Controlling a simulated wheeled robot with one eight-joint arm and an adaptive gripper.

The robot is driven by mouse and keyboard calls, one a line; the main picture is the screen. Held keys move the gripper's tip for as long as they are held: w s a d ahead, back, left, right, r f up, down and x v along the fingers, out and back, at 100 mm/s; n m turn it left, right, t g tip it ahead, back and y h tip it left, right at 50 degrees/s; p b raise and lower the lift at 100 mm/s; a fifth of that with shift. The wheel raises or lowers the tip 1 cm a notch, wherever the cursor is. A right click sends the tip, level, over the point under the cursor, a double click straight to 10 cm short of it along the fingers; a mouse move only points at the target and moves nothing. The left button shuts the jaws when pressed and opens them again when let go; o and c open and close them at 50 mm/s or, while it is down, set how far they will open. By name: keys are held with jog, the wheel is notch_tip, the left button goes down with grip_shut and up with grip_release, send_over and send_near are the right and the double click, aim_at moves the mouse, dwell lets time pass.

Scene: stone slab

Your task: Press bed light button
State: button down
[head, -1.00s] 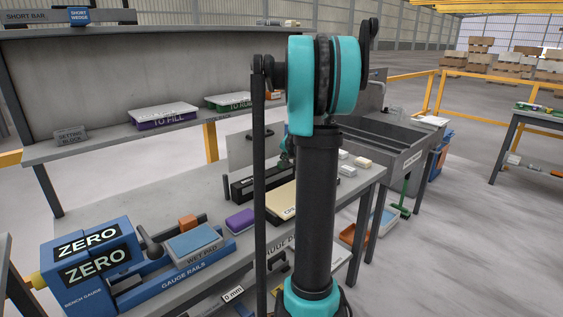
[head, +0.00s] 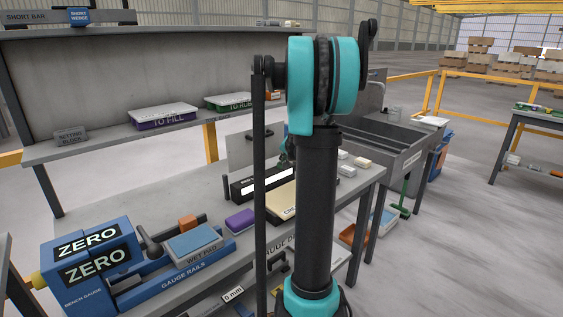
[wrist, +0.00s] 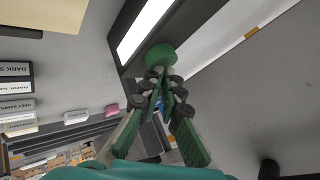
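The bed light is a long black box with a bright white strip (wrist: 143,30) in the wrist view; in the head view the box (head: 236,190) stands at the back of the bench, partly behind my arm. A round green button (wrist: 160,55) sits at its end in the wrist view. My gripper (wrist: 158,74) has its fingertips together with nothing between them. The tips are right at the button and seem to touch it; how far it is pushed in cannot be seen. In the head view my arm hides most of the gripper and the button.
A cream plate (head: 282,201), a purple block (head: 240,219) and a blue gauge with a wet pad (head: 193,245) lie on the bench. Pale blocks (head: 362,162) sit right of my arm. A sink (head: 395,150) stands beyond the bench.

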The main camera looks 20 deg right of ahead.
jog(key=shift+s+a+f, duration=0.2)
jog(key=shift+a+f, duration=0.1)
jog(key=shift+f, duration=0.25)
dwell(0.4)
jog(key=shift+w+d, duration=0.15)
jog(key=shift+w, duration=0.1)
dwell(0.4)
jog(key=shift+w+d+r, duration=0.1)
jog(key=shift+r, duration=2.9)
